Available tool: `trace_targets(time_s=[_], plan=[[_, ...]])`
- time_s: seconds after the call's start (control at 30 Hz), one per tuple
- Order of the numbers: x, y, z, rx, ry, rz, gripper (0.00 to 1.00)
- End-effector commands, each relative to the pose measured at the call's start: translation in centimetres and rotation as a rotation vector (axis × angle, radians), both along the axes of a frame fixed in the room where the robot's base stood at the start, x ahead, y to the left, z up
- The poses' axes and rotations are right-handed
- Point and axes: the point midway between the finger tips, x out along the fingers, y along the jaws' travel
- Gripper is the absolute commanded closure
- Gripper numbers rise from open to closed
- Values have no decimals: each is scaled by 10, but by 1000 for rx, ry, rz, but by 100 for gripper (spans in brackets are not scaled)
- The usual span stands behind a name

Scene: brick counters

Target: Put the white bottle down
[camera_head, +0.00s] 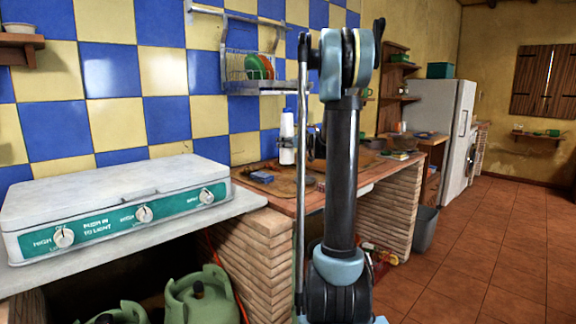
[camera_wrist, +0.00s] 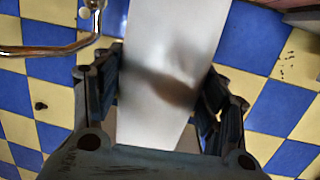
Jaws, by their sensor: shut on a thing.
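The white bottle (camera_head: 287,126) is upright in the head view, over the wooden counter (camera_head: 285,200) in front of the tiled wall. My gripper (camera_wrist: 162,76) is shut on it, with a dark finger on each side of its white body in the wrist view (camera_wrist: 160,40). In the head view my gripper (camera_head: 290,142) is small and partly hidden by my arm. The bottle's lower end shows near the counter's back part; I cannot tell whether it touches the surface.
A white camping stove (camera_head: 115,205) stands on the left counter. A blue box (camera_head: 262,177) and a wooden board lie on the wooden counter near the bottle. A wire rack (camera_head: 245,68) with dishes hangs on the wall above.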

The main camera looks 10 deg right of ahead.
Motion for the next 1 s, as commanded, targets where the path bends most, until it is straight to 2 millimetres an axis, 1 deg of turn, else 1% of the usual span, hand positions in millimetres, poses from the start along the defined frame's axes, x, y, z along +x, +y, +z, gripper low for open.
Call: trace_targets(time_s=[0.03,0.1,0.27,0.5,0.6,0.97,1.0], plan=[[0,0,-7,0,0,0,58],[0,0,-16,0,-1,0,58],[0,0,-26,0,-1,0,58],[0,0,-55,0,-1,-1,58],[0,0,-63,0,-1,-1,58],[0,-1,-67,0,-1,-1,58],[0,-1,-67,0,0,-1,29]])
